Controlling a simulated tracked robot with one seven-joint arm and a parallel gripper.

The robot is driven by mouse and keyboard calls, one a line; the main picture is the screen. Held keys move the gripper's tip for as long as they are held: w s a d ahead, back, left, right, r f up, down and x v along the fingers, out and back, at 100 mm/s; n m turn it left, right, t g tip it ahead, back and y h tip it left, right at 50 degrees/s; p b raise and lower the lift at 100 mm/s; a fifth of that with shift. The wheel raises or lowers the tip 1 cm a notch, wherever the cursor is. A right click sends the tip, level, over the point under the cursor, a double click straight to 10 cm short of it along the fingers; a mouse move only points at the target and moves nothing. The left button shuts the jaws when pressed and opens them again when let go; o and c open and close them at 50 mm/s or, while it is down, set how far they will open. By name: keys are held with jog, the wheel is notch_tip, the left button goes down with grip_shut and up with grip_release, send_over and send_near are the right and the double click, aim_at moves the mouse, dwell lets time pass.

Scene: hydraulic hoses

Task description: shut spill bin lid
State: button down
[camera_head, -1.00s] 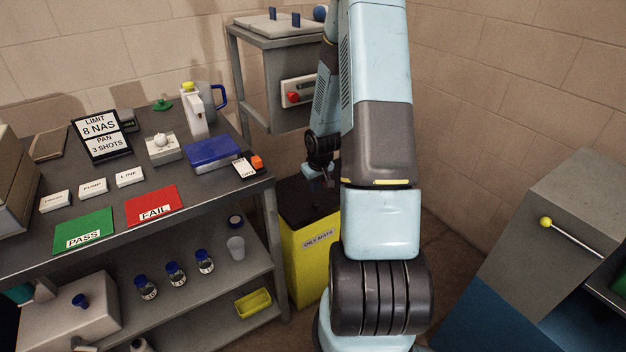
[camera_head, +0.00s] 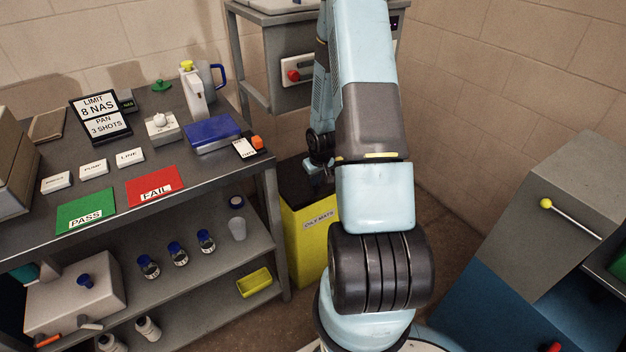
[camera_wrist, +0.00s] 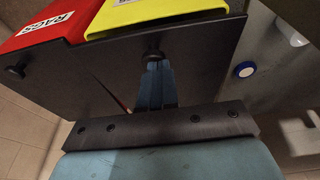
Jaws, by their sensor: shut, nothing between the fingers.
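A yellow bin (camera_head: 308,245) with a worn label, seemingly "OILY MATS", stands on the floor right of the bench. Its dark lid (camera_head: 296,185) looks flat across its top. In the wrist view the yellow bin (camera_wrist: 150,14) stands beside a red bin (camera_wrist: 55,27) marked "RAGS". Dark lid panels (camera_wrist: 105,75) with two knobs show there. My gripper (camera_head: 322,178) is shut and empty, over the yellow bin's lid. Its blue fingers (camera_wrist: 154,68) are right at the lid's knob (camera_wrist: 153,54); contact cannot be told. My arm hides the red bin in the head view.
The bench (camera_head: 225,185), with cards, a blue box (camera_head: 212,134) and bottles, stands at left. A grey stand (camera_head: 250,75) is behind the bin. A grey and blue cabinet (camera_head: 560,215) with a yellow-knobbed lever is at right. Some floor is free between bin and cabinet.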

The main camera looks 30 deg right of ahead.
aim_at(316, 193)
jog(key=shift+s+f, duration=0.3)
jog(key=shift+f, duration=0.6)
jog(key=shift+s+f, duration=0.3)
jog(key=shift+f, duration=0.55)
jog(key=shift+s+f, duration=0.1)
jog(key=v, duration=0.2)
jog(key=w+v, duration=0.1)
jog(key=v, duration=0.2)
jog(key=shift+w, duration=0.15)
jog(key=s+v, duration=0.1)
jog(key=v, duration=0.8)
